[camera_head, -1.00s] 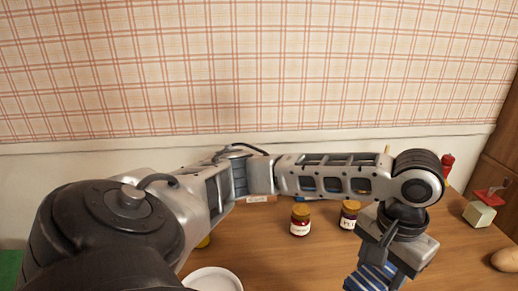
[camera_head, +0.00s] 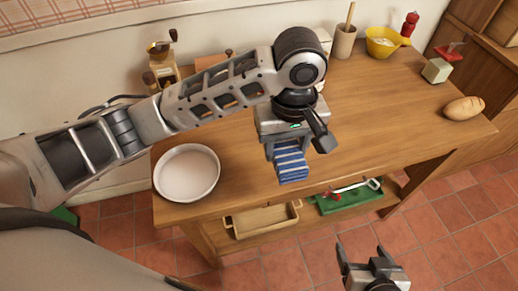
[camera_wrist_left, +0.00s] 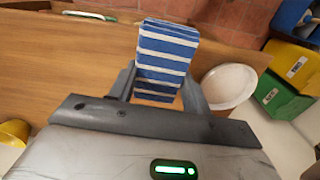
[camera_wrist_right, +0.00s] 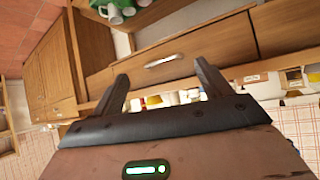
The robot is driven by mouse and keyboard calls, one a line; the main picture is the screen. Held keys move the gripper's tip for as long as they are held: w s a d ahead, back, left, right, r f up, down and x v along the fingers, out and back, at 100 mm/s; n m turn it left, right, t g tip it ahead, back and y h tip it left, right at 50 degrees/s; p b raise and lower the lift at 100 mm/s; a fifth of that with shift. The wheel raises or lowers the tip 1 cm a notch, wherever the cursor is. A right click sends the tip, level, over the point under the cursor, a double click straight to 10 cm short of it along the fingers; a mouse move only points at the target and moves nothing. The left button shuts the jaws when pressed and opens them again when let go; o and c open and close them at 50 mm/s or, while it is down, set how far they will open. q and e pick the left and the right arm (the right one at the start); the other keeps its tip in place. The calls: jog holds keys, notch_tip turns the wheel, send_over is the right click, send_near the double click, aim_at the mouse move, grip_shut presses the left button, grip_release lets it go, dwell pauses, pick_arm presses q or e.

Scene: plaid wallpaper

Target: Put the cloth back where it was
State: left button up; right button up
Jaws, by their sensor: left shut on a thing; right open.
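A blue cloth with white stripes (camera_head: 291,163) hangs from my left gripper (camera_head: 286,146) above the front part of the wooden table in the head view. In the left wrist view the cloth (camera_wrist_left: 166,55) sits between the two fingers of the left gripper (camera_wrist_left: 165,88), which are shut on it. My right gripper (camera_head: 372,262) is low at the bottom of the head view, in front of the table and over the tiled floor. In the right wrist view its fingers (camera_wrist_right: 160,90) are spread and empty.
On the table (camera_head: 380,120) stand a white bowl (camera_head: 187,172) at the left, a coffee grinder (camera_head: 162,65), a utensil pot (camera_head: 344,42), a yellow bowl (camera_head: 382,42) and a bread loaf (camera_head: 463,108). A lower shelf holds a tan tray (camera_head: 262,219) and a green tray (camera_head: 345,200). The table's right middle is clear.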

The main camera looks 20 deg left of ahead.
pick_arm(q)
jog(key=shift+d+f+n, duration=0.3)
jog(key=shift+d+f, duration=0.05)
jog(key=w+a+f+b, duration=0.1)
jog(key=w+a+f, duration=0.2)
jog(key=w+a, duration=0.25)
send_over(260, 147)
jog(key=f, duration=0.3)
jog(key=f+b, duration=0.1)
jog(key=f, duration=0.1)
jog(key=shift+s+d+f, duration=0.15)
jog(key=shift+s+d, duration=0.25)
jog(key=shift+w+a+f, duration=0.25)
jog(key=shift+w+f, duration=0.05)
jog(key=shift+f, duration=0.2)
notch_tip(260, 147, down, 2)
jog(key=shift+w+a+f, duration=0.1)
jog(key=shift+f, duration=0.55)
pick_arm(e)
jog(key=shift+w+a+f, duration=0.2)
jog(key=shift+f, duration=0.15)
pick_arm(q)
jog(key=o, duration=0.9)
jog(key=shift+f, duration=0.15)
jog(key=shift+o, duration=0.2)
